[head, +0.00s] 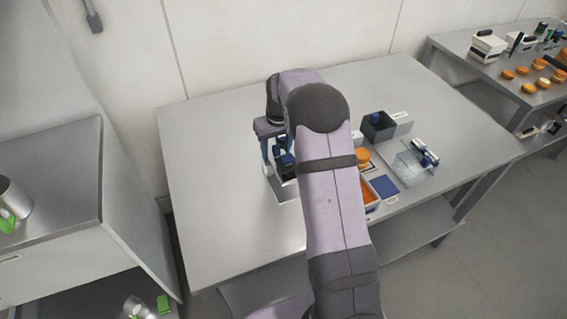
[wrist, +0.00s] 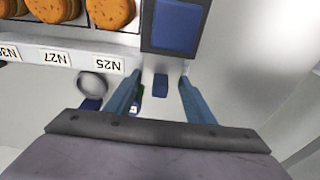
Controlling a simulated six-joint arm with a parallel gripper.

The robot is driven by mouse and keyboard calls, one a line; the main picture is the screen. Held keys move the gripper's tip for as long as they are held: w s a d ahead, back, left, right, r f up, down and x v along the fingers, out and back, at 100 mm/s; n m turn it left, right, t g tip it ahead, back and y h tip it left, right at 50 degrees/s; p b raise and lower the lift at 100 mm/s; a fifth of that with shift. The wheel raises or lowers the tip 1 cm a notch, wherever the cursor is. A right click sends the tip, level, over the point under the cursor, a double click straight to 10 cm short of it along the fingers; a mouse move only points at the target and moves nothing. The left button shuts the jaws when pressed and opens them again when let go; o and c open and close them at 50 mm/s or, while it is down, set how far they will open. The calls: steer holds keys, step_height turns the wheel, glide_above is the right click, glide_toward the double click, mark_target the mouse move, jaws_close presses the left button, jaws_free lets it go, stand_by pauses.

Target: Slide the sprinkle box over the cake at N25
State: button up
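In the wrist view, a dark-framed box with a blue panel (wrist: 176,25), seemingly the sprinkle box, sits at the right end of a row of orange-brown cakes. The cake nearest the N25 label (wrist: 108,64) is the brown one (wrist: 110,12) just left of the box, cut off by the top edge. My gripper (wrist: 160,80) is open, its blue fingers on either side of a small blue tab (wrist: 160,86), with gaps to it. I cannot tell whether the tab belongs to the box. In the head view my gripper (head: 275,155) is beside a dark blue box (head: 285,160), partly hidden by my arm.
A round grey item (wrist: 91,84) lies left of my fingers. Right of my arm in the head view are a dark bin (head: 379,125), a clear tray (head: 410,170), a blue square (head: 385,187) and orange cakes (head: 362,157). The table's left side is clear.

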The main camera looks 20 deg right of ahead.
steer(key=shift+c, duration=1.1)
steer(key=shift+d, duration=0.15)
steer(key=shift+d+p, duration=0.8)
steer(key=shift+d, duration=3.35)
steer(key=o, duration=1)
steer(key=shift+c, duration=0.2)
steer(key=shift+r, duration=0.1)
